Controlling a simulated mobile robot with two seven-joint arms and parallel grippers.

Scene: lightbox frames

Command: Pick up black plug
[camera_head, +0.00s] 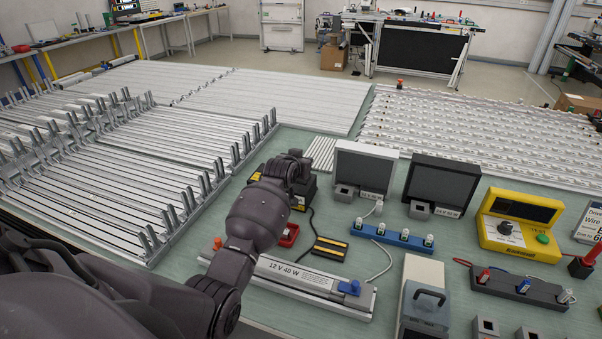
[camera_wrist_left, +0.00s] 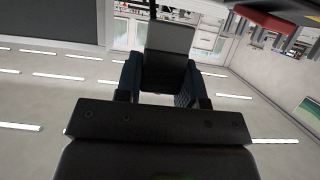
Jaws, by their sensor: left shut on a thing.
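In the head view my left arm reaches in from the lower left, and its gripper (camera_head: 289,166) is over a black-and-yellow unit (camera_head: 299,194) behind the red tray. The arm hides much of that spot. In the left wrist view the two dark fingers (camera_wrist_left: 161,82) close on a dark, grey-faced block, which I take to be the black plug (camera_wrist_left: 168,40). A thin black cord shows above it. The plug cannot be made out in the head view. My right gripper is not in view.
A lamp bar labelled 12 V 40 W (camera_head: 290,275) lies in front, with a small red tray (camera_head: 289,235) and a black-yellow bar (camera_head: 330,248) behind it. Two display boxes (camera_head: 363,166), a blue terminal strip (camera_head: 392,237) and a yellow tester (camera_head: 520,223) stand to the right. Slotted racks fill the left.

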